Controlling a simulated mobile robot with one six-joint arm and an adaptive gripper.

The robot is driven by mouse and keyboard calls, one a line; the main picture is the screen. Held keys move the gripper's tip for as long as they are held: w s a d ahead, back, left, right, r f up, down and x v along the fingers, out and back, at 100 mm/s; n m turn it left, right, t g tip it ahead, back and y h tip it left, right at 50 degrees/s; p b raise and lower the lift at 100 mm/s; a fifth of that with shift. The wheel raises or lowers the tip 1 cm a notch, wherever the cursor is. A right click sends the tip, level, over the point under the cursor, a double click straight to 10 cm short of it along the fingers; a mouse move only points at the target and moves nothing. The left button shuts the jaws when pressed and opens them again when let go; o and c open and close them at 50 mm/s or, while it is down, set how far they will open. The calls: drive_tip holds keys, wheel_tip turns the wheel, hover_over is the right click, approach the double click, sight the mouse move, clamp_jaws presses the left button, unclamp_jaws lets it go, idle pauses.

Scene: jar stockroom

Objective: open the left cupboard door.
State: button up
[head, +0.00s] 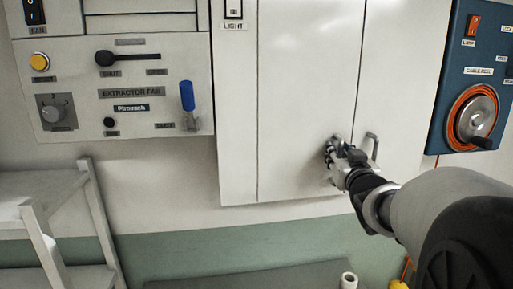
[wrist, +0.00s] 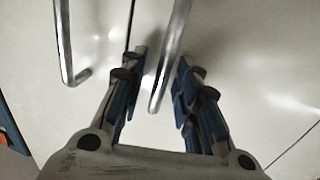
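The left cupboard door (head: 300,90) is a pale flat panel and looks shut, flush with the right door (head: 405,80). Its metal bar handle (wrist: 171,60) is near the seam between the doors. My gripper (head: 332,152) is at this handle, at the door's lower right, and hides part of it in the head view. In the wrist view my gripper (wrist: 160,85) is open, with one blue-padded finger on each side of the handle's end. Narrow gaps show between the handle and both fingers. The right door's handle (wrist: 66,45) is outside the fingers, at the left.
The right door's handle also shows in the head view (head: 373,146), close beside my gripper. A blue panel with a cable reel (head: 472,118) is at the right. An extractor fan panel (head: 125,85) and a white step stand (head: 45,205) are at the left.

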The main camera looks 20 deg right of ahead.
drive_tip(key=shift+s, duration=0.1)
drive_tip(key=shift+c, duration=0.4)
clamp_jaws()
